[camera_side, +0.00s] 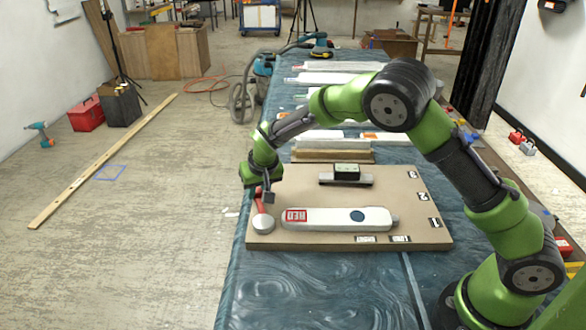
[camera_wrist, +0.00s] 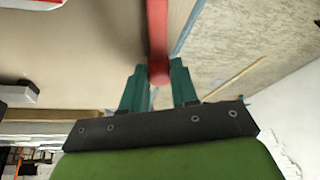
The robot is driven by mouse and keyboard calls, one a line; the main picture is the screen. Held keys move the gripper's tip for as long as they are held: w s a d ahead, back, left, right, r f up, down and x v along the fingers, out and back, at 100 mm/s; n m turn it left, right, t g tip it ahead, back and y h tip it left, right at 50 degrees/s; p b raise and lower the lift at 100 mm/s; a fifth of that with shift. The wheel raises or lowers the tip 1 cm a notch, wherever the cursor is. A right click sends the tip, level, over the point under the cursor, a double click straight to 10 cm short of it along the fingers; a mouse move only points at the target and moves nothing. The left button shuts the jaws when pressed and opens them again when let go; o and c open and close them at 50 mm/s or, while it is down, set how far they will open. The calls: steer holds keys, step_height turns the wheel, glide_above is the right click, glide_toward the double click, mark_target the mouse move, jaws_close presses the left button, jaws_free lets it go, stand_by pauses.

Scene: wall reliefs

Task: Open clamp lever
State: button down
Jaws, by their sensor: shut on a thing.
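My gripper (camera_wrist: 158,80) is shut on that end of the lever. In the side view my gripper (camera_side: 265,192) is at the lever's upper end, which it partly hides.
The tan board (camera_side: 420,232) lies on a blue-patterned table (camera_side: 310,285). Wooden and white strips lie behind the board. Open floor lies left of the table.

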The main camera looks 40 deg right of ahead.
steer(key=shift+s+d+m+h, duration=0.45)
steer(key=shift+d+m, duration=0.25)
steer(key=shift+m, duration=0.5)
steer(key=c, duration=0.9)
jaws_free()
steer(key=shift+o, duration=0.2)
steer(key=v, duration=1.7)
steer(key=shift+w, duration=0.2)
